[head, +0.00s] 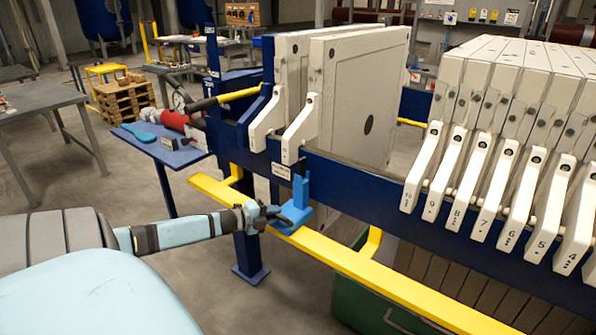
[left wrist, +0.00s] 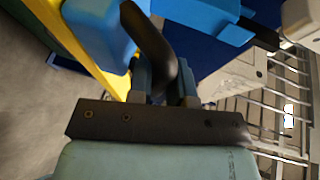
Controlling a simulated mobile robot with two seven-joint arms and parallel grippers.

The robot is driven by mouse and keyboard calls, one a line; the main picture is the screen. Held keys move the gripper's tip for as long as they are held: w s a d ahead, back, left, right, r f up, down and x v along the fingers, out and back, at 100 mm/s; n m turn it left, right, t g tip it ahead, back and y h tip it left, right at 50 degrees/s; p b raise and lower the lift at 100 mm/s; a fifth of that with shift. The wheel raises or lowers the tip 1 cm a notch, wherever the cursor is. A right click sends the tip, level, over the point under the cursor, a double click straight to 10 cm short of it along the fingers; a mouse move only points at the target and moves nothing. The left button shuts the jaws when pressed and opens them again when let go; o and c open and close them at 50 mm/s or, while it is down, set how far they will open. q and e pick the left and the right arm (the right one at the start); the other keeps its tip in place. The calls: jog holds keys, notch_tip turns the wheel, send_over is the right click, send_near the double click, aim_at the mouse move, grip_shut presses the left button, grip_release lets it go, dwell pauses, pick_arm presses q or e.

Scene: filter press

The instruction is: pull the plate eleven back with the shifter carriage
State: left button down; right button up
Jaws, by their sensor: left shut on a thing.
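The blue shifter carriage (head: 298,206) hangs at the side of the dark blue beam, below the pale handle (head: 300,130) of the nearer of two white plates (head: 352,95) at the left. A dark piece stands above its blue upright. I cannot read a number on these two plates, so I cannot tell which is plate eleven. My left gripper (head: 266,214) is shut on the carriage's dark handle, which shows curved between the fingers in the left wrist view (left wrist: 150,45). Blue carriage parts (left wrist: 98,38) show beside it there. My right gripper is not in view.
A row of numbered white plates (head: 505,110) stands at the right, across a wide gap. A yellow rail (head: 345,262) runs below the beam (head: 345,180). A small blue side table (head: 165,145) stands left of the press; open floor lies before it.

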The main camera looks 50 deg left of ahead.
pick_arm(q)
jog(key=s+a, duration=0.2)
jog(key=a, duration=0.6)
jog(key=shift+a+b, duration=0.25)
jog(key=shift+b, duration=0.05)
jog(key=c, duration=1.1)
grip_release()
jog(key=shift+w, duration=0.1)
jog(key=p+v, duration=0.2)
jog(key=v, duration=1.1)
jog(key=shift+s+a+r+p, duration=0.1)
jog(key=shift+s+p, duration=0.25)
jog(key=shift+s, duration=0.05)
